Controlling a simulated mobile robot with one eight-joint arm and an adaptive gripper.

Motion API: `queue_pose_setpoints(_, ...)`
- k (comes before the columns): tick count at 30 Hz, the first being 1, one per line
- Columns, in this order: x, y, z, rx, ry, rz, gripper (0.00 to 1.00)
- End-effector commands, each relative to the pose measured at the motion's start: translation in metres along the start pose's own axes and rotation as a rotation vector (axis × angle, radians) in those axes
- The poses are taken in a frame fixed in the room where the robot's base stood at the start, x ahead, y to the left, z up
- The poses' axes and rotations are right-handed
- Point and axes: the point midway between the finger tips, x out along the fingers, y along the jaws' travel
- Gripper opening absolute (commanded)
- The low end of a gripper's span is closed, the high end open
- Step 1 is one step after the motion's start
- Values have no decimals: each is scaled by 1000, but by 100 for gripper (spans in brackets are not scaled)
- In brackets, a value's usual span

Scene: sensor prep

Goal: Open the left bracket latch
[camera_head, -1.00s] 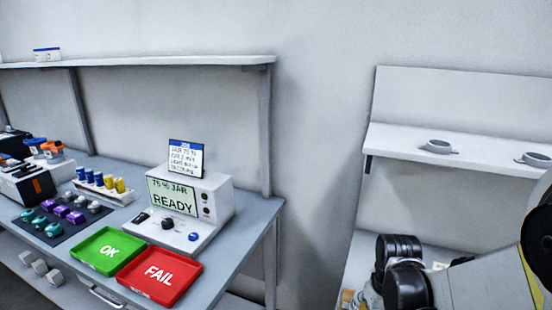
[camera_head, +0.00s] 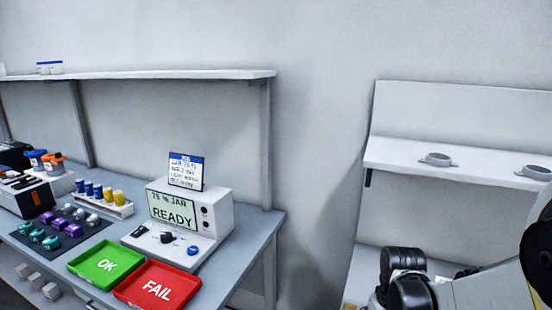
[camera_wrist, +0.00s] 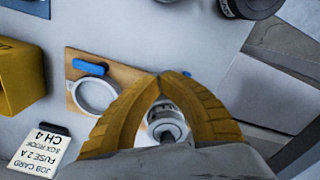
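In the wrist view, a tan board (camera_wrist: 122,73) lies on a pale surface. On its left part sits a white ring-shaped bracket (camera_wrist: 76,101), with a blue latch lever (camera_wrist: 90,68) at its upper edge. A second blue piece (camera_wrist: 186,73) shows just past my fingertips, mostly hidden. My gripper (camera_wrist: 158,77) has yellow fingers whose tips come together, right of the white ring and apart from the blue lever. A silver round part (camera_wrist: 166,122) shows between the fingers, below the tips; I cannot tell whether they touch it. The head view does not show the gripper.
The wrist view shows a yellow block (camera_wrist: 18,75), a job card (camera_wrist: 39,151) and a dark round object (camera_wrist: 250,5). In the head view, a bench holds a green OK tray (camera_head: 82,267), a red FAIL tray (camera_head: 134,292) and a tester (camera_head: 222,213). Wall shelf (camera_head: 395,155) stands right.

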Motion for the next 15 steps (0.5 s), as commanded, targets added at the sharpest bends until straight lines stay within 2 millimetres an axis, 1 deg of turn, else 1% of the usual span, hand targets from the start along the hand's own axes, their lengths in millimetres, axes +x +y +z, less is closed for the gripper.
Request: queue_pose_setpoints(15,0,7,-6,0,0,0,0)
